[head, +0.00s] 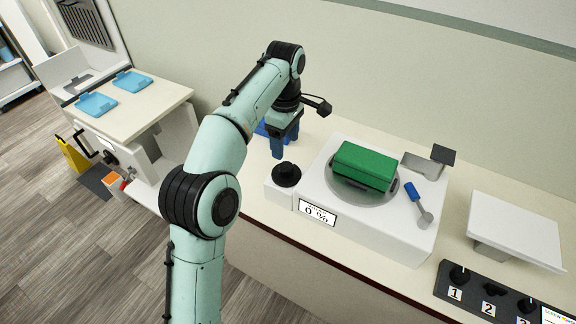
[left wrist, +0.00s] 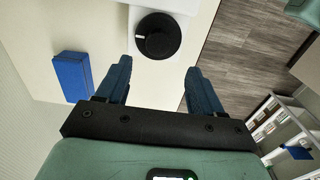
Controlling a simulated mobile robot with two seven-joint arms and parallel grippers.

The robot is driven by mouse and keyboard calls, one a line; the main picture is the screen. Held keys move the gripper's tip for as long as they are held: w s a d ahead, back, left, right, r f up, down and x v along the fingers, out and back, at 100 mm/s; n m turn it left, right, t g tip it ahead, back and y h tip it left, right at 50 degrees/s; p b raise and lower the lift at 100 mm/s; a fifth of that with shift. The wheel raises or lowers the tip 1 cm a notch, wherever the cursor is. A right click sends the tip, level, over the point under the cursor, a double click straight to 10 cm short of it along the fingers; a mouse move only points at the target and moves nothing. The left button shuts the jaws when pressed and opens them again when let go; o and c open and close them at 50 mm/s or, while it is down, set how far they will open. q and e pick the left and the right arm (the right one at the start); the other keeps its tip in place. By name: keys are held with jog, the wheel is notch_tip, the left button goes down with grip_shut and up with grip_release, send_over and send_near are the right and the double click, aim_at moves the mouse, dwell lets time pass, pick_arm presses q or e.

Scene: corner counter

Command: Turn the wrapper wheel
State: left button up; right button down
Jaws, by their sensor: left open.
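The wrapper wheel appears to be the round black knob (head: 286,175) on a small white block at the left of the white wrapper machine (head: 390,226). The knob also shows in the left wrist view (left wrist: 158,36), with a white mark on its face. My left gripper (head: 284,152) is open with its blue fingers (left wrist: 158,66) pointing down, behind the knob in the head view. In the wrist view the knob lies ahead, between the fingertip directions, and nothing is between the fingers. A green box (head: 365,166) sits on the machine's grey turntable (head: 343,187). A display (head: 317,212) reads 0 %. My right gripper is not in view.
A blue block (left wrist: 72,76) lies on the counter beside my left gripper. Further right are a white tilted plate (head: 515,228) and a black numbered knob panel (head: 490,296). A wall rises behind the counter.

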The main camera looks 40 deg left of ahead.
aim_at(286, 166)
pick_arm(q)
notch_tip(286, 166, down, 7)
jog(key=shift+w+f+b, duration=0.1)
jog(key=shift+b, duration=0.9)
jog(key=shift+f, duration=0.85)
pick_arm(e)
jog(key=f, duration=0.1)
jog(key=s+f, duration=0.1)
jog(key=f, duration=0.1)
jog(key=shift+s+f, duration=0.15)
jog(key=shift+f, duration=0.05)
pick_arm(q)
jog(key=c, duration=1.1)
